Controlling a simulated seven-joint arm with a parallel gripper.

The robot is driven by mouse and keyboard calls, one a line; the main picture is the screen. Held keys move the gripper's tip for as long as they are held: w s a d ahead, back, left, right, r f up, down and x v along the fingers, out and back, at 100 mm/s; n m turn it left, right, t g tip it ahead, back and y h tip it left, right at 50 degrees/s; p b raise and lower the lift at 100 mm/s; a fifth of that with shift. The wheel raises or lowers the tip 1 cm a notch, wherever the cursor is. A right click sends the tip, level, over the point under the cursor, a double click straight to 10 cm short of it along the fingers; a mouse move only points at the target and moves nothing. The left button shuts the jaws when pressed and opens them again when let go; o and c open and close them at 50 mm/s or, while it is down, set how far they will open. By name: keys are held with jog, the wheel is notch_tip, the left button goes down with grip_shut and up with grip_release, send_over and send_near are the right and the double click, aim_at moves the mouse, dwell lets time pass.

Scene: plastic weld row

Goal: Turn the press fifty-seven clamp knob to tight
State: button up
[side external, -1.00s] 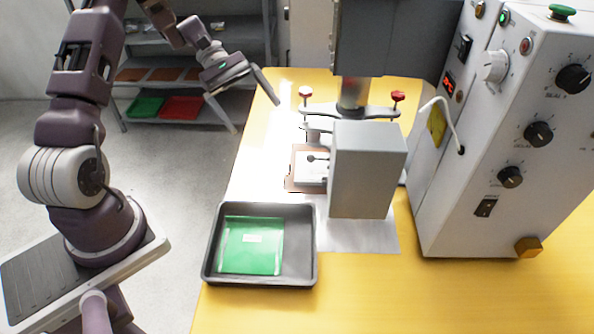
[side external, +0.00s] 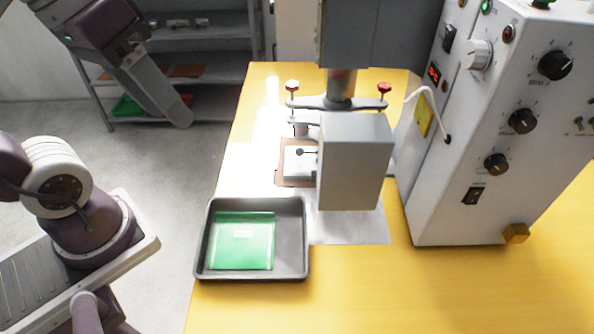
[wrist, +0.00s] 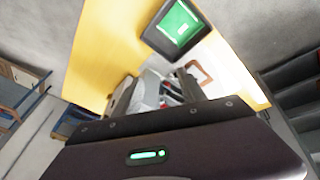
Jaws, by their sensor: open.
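The press (side external: 365,35) stands at the back of the yellow table, with a grey block (side external: 355,165) in front of its column. A crossbar (side external: 338,103) carries two knobs: a red-topped one (side external: 384,88) at right and a paler, red-and-white one (side external: 292,86) at left. No label tells which is the clamp knob of press fifty-seven. My gripper (side external: 180,115) is at the upper left, well away from the knobs, beyond the table's left edge. In the wrist view my gripper (wrist: 165,82) has its fingers apart with nothing held. The press area lies beyond them, small and partly hidden.
A dark tray (side external: 300,272) with a green sheet (side external: 243,240) is at the table's front left. A brown-edged plate (side external: 292,176) lies beside the grey block. A control cabinet (side external: 450,190) with dials stands at right. Shelves (side external: 200,60) are at the back left.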

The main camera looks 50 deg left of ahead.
jog(key=w+d+r+n+g+h, duration=0.15)
jog(key=w+d+n+h, duration=0.35)
jog(key=w+n+h, duration=0.65)
jog(key=w+a+f+n+t, duration=0.3)
jog(key=w+a+n+t, duration=0.9)
jog(key=a+n, duration=0.4)
jog(key=shift+g, duration=0.75)
jog(key=f, duration=1.2)
jog(key=d+f, duration=0.1)
jog(key=f, duration=1)
jog(key=w+d+f, duration=0.1)
jog(key=f, duration=1.1)
jog(key=shift+w+f, duration=0.1)
jog(key=shift+f, duration=0.25)
jog(key=shift+w+f, duration=0.15)
jog(key=shift+f, duration=0.45)
jog(key=x, duration=0.5)
jog(key=shift+w+d, duration=0.25)
jog(key=shift+d, duration=0.1)
jog(key=shift+w+d, duration=0.3)
jog(key=shift+w, duration=0.1)
grip_shut()
